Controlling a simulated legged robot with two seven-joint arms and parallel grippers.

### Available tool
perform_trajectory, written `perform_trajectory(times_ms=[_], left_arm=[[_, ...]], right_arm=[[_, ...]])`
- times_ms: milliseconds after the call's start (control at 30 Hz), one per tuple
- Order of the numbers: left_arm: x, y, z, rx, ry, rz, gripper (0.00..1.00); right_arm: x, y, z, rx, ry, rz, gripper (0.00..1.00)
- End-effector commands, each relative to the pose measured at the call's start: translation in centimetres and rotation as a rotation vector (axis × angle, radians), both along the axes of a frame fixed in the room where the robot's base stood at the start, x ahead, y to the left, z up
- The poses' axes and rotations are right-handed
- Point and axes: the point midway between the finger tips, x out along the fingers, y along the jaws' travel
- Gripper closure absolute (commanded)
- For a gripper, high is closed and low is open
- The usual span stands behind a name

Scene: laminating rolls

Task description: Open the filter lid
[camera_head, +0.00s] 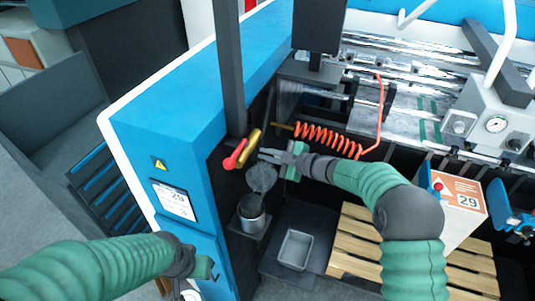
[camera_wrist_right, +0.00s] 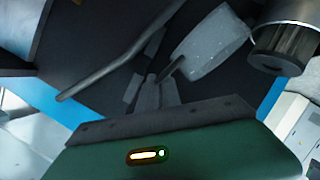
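The filter is a grey metal cup (camera_head: 251,214) low on the dark side of the blue machine. Its mouth is uncovered and dark inside. The grey round lid (camera_head: 262,178) stands tilted up above the cup. In the right wrist view the lid (camera_wrist_right: 212,45) is a pale plate with a short dark handle, apart from the ribbed cup (camera_wrist_right: 285,45). My right gripper (camera_head: 270,155) is just above the lid; its fingers (camera_wrist_right: 160,92) are close to the handle end. I cannot tell whether they grip it. My left gripper (camera_head: 195,264) is at the lower left, away from the filter, its fingers unclear.
A red-tipped yellow handle (camera_head: 243,150) sits close to my right gripper. A coiled orange hose (camera_head: 330,138) hangs behind it. A grey tray (camera_head: 295,249) lies below, beside a wooden pallet (camera_head: 350,250). A dark upright post (camera_head: 229,70) stands above.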

Motion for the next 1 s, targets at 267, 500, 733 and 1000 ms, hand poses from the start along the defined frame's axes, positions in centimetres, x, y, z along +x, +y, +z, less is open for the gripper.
perform_trajectory(times_ms=[267, 500, 733, 1000], left_arm=[[0.0, 0.0, -0.1, 0.000, 0.000, 0.000, 0.64], [0.0, 0.0, -0.1, 0.000, 0.000, 0.000, 0.64], [0.0, 0.0, -2.0, 0.000, 0.000, 0.000, 0.64], [0.0, 0.0, -5.2, 0.000, 0.000, 0.000, 0.64]], right_arm=[[-0.3, 0.0, -0.8, -0.008, 0.011, 0.003, 0.71], [-0.2, 0.0, -0.7, -0.006, 0.009, 0.003, 0.71], [-1.8, -2.8, -0.1, -0.008, 0.006, -0.002, 0.71], [-5.9, -9.3, 2.4, -0.005, 0.002, -0.003, 0.71]])
